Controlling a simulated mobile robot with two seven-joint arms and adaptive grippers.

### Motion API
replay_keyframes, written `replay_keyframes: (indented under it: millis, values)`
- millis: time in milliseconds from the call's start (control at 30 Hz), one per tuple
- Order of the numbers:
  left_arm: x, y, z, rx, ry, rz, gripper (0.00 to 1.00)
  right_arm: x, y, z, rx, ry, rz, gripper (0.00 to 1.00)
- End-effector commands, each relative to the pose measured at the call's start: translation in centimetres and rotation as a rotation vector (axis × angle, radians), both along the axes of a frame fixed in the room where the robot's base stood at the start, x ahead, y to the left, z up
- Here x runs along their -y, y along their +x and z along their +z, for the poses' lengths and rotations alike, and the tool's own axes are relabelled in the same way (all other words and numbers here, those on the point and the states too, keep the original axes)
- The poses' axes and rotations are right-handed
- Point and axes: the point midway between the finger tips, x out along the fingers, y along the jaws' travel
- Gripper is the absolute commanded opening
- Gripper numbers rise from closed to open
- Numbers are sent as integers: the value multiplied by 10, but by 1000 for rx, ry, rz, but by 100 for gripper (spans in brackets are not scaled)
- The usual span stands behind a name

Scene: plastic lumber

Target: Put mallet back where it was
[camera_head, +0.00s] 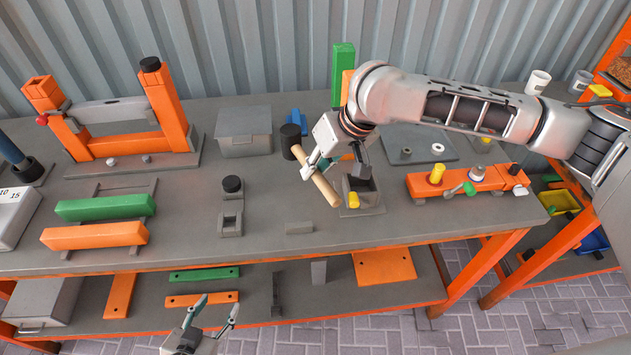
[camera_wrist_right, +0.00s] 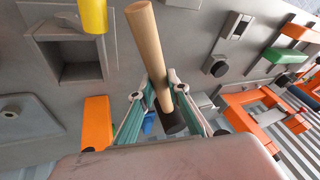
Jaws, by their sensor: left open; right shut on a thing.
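The mallet has a black head (camera_head: 291,139) and a tan wooden handle (camera_head: 326,190). My right gripper (camera_head: 312,170) is shut on the mallet's handle, close to the head, above the workbench. In the right wrist view the handle (camera_wrist_right: 145,50) runs between the two fingers (camera_wrist_right: 157,100), and the dark head (camera_wrist_right: 173,123) lies beyond them, partly hidden. My left gripper (camera_head: 209,307) is open and empty at the bottom of the head view, in front of the lower shelf. I cannot tell whether the mallet touches the bench.
A grey square holder (camera_head: 372,199) with a yellow piece stands right of the handle. A grey box (camera_head: 243,128) and blue piece (camera_head: 296,121) stand behind. An orange block with knobs (camera_head: 455,184) lies to the right. Bench space (camera_head: 275,200) left of the handle is clear.

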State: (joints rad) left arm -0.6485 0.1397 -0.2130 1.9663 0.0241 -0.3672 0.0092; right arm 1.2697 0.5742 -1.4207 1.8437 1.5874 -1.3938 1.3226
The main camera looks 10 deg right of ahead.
Motion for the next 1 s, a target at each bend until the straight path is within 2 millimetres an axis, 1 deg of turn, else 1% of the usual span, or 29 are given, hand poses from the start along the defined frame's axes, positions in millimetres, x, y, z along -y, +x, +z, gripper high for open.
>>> replay_keyframes:
  millis: [133,300,400,633,833,867,900,1000]
  values:
    - [0,0,-2,-2,1,0,48,0,1,-8,2,0,0,0]
    - [0,-2,-9,-6,1,0,48,0,0,-34,0,0,-1,0]
    - [-1,-2,-11,-9,2,0,48,0,0,-43,2,2,0,0]
    - [-1,-2,-11,-10,3,0,48,0,1,-42,3,1,1,0]
    - [-2,-2,-1,-9,6,2,48,0,1,-43,2,0,0,0]
    - [-3,-2,-3,-8,6,3,48,0,1,-44,2,0,0,24]
    - [-3,-1,-4,-8,7,3,48,0,1,-45,2,-1,0,33]
    - [-4,-1,-5,-9,7,3,48,0,1,-45,2,-1,0,33]
